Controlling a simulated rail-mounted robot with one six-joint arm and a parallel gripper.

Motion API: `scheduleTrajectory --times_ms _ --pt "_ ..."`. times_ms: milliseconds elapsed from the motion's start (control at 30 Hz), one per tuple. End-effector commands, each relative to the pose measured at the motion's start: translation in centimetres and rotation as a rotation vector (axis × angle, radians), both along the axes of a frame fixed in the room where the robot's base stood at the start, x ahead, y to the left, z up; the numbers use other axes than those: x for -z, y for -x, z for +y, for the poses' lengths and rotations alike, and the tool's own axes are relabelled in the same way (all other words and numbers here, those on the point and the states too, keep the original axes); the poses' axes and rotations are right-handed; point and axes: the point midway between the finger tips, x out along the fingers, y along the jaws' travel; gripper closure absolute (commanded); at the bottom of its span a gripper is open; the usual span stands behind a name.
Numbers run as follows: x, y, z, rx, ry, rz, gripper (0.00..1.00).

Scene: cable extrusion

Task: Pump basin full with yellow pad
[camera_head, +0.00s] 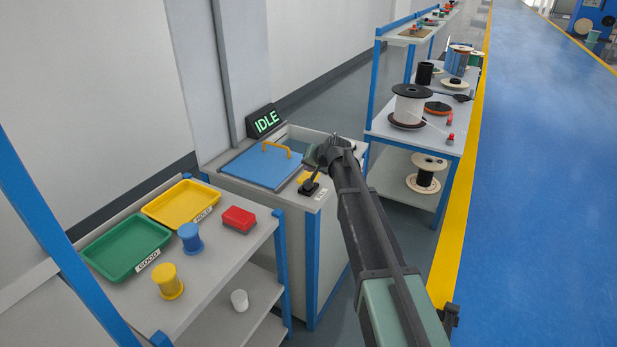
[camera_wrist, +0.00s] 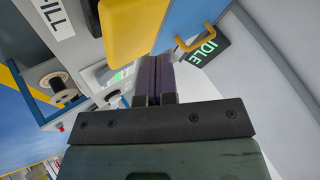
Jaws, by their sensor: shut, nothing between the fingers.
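The basin (camera_head: 298,140) is the cabinet with a blue lid (camera_head: 262,167) and an orange handle (camera_head: 276,146). In the head view my gripper (camera_head: 318,165) is over the basin's top.
A display (camera_head: 265,121) reading "IDLE" stands behind the basin. At left, a shelf holds a green tray (camera_head: 125,248), a yellow tray (camera_head: 182,204), small spools and a red block (camera_head: 239,219). A rack with cable spools (camera_head: 411,105) stands behind right. The blue floor (camera_head: 550,180) is clear.

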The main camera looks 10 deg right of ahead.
Motion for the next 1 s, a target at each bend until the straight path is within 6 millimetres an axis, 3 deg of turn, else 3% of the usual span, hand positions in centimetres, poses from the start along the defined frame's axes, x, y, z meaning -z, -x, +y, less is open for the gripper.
scheduleTrajectory --times_ms 200,1000 --pt "0.9 0.0 0.0 0.000 0.000 0.000 1.00" --pt "1.4 0.0 0.0 0.000 0.000 0.000 1.00"
